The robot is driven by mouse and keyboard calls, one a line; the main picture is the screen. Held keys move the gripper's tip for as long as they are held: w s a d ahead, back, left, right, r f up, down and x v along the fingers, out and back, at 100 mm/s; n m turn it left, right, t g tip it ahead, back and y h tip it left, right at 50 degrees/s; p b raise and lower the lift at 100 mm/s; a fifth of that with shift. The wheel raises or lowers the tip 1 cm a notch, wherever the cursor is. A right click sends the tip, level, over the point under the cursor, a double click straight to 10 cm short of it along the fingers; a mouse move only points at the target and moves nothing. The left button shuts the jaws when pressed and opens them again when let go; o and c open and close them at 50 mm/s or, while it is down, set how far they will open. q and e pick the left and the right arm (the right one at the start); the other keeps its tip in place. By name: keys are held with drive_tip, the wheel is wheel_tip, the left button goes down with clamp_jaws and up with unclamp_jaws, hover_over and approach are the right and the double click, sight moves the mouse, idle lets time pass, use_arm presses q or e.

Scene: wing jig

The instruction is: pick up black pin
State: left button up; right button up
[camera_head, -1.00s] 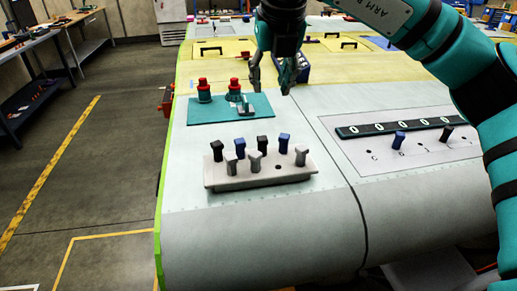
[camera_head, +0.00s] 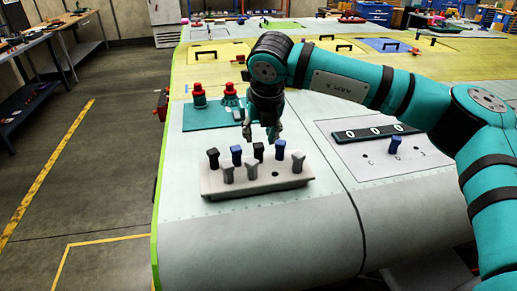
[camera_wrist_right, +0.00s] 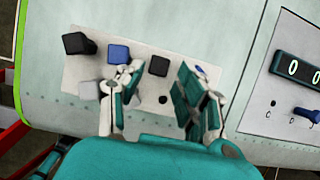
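A pale block (camera_head: 284,183) holds several upright pins. One black pin (camera_head: 213,158) stands at its left end and another black pin (camera_head: 258,151) in the back row's middle. In the right wrist view, the middle black pin (camera_wrist_right: 158,66) lies between the lines of my fingers, and the left black pin (camera_wrist_right: 77,43) is off to the left. My right gripper (camera_head: 260,139) is open and empty, pointing down just above the back row. It also shows in the right wrist view (camera_wrist_right: 160,97). My left gripper is not in view.
Blue pins (camera_head: 236,154) and grey pins (camera_head: 227,172) stand close around the black ones.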

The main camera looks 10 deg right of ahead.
sight(259, 145)
drive_tip(key=p+x, duration=0.3)
drive_tip(key=x, duration=0.1)
drive_tip(key=shift+f, duration=0.3)
drive_tip(key=shift+w+f, duration=0.15)
drive_tip(key=shift+f, duration=0.2)
clamp_jaws()
